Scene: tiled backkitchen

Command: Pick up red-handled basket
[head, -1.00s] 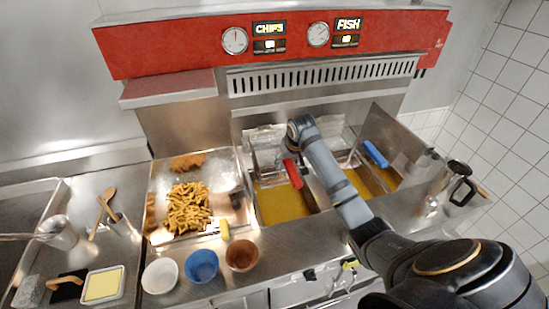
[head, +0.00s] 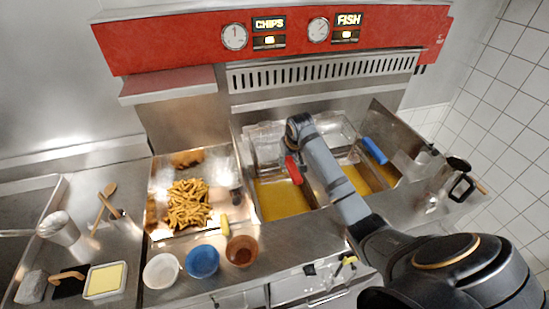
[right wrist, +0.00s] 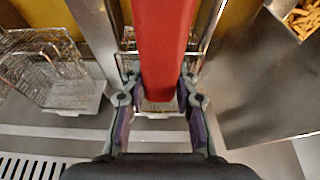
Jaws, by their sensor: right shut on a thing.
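The red handle (head: 293,169) of the basket shows in the head view over the left fryer well, beside my right wrist. In the right wrist view the red handle (right wrist: 163,45) runs between the two fingers of my right gripper (right wrist: 158,112), which is shut on it. Parts of the wire basket (right wrist: 130,64) show behind the handle; most of it is hidden. My arm covers the right gripper in the head view. My left gripper is not in view.
A blue-handled basket (head: 374,150) is at the right fryer well. A tray of chips (head: 188,232) stands left of the fryer. White, blue and brown bowls (head: 202,262) line the front counter. A metal jug (head: 447,178) stands at right.

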